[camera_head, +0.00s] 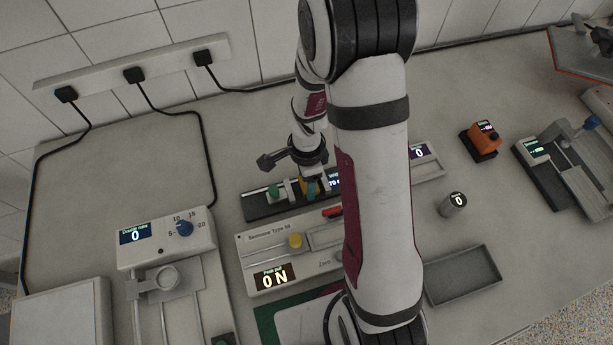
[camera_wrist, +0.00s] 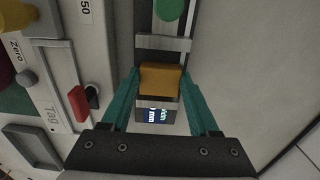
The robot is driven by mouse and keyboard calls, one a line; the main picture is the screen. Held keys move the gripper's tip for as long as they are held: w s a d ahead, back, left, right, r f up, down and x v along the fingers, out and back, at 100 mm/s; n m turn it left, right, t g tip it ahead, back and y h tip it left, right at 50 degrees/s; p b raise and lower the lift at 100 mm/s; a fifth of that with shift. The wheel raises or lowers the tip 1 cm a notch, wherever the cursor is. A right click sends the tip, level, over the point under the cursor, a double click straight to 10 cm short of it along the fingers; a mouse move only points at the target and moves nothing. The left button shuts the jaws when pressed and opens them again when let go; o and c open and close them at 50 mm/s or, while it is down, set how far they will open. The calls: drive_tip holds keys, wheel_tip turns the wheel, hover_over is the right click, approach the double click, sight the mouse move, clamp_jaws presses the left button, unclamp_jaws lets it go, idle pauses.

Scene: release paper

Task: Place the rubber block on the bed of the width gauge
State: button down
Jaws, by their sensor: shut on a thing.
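The rubber block (camera_wrist: 160,78) is ochre-yellow and sits between the teal fingers of my gripper (camera_wrist: 160,84) in the wrist view. The gripper is shut on it. The width gauge shows in the head view as a long dark bed (camera_head: 260,207) with a green knob (camera_head: 273,191). In the wrist view the block is over the gauge, between a pale cross bar (camera_wrist: 163,43) and the lit display (camera_wrist: 155,115). I cannot tell whether the block touches the bed. In the head view my gripper (camera_head: 311,190) is partly hidden by my arm.
A tester reading 0 N (camera_head: 272,278) with a yellow knob and red lever lies in front of the gauge. An empty grey tray (camera_head: 462,276), a small cylinder (camera_head: 454,203) and an orange device (camera_head: 480,141) stand to the right. A dial unit (camera_head: 165,235) is at left.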

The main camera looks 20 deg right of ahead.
drive_tip(key=shift+c, duration=0.7)
unclamp_jaws()
drive_tip(key=shift+f, duration=0.1)
wheel_tip(320, 180, up, 12)
drive_tip(key=r, duration=0.1)
drive_tip(key=s+a+r+n+y, duration=0.1)
drive_tip(key=s+a+r+n, duration=0.1)
drive_tip(key=s+n, duration=0.4)
drive_tip(key=s+a+r+n, duration=0.3)
drive_tip(key=s+r+n, duration=0.2)
drive_tip(key=s, duration=0.7)
drive_tip(key=shift+s+n+y, duration=0.2)
drive_tip(key=shift+n+y, duration=0.2)
drive_tip(key=shift+n, duration=0.3)
